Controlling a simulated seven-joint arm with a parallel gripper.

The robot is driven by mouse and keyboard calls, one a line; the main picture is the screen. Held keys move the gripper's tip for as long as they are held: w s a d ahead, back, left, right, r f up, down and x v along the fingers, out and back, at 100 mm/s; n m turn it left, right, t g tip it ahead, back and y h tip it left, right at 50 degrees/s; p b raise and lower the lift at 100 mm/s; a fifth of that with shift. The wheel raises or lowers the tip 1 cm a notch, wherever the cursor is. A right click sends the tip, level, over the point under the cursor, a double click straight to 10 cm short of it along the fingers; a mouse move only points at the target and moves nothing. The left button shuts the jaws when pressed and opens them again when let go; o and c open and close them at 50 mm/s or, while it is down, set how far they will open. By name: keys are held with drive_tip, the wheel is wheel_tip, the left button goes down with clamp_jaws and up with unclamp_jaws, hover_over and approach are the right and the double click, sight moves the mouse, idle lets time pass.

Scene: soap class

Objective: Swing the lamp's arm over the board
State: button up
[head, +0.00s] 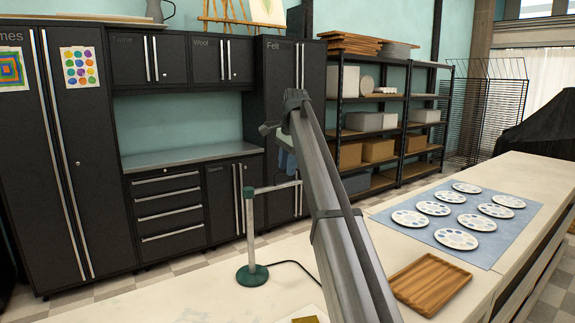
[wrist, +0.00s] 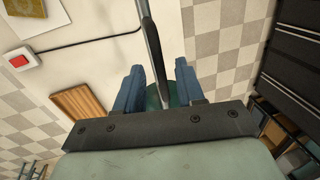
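The lamp's round green base (head: 252,275) stands on the pale table in the head view, with an upright grey post (head: 250,225). The lamp's arm (head: 275,187) runs level from the post to the right, then passes behind my arm. My gripper (head: 285,155) is partly hidden there. A green round part shows behind the bar. A flat piece with a yellow patch, perhaps the board (wrist: 35,8), lies at upper left in the wrist view.
A ridged wooden tray (head: 428,284) lies on the table at right, near a blue mat (head: 400,232) with several white palettes. A black cable (wrist: 85,42) runs to a red switch (wrist: 18,60). Dark cabinets and shelves stand behind.

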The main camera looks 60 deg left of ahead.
clamp_jaws()
idle(0.6)
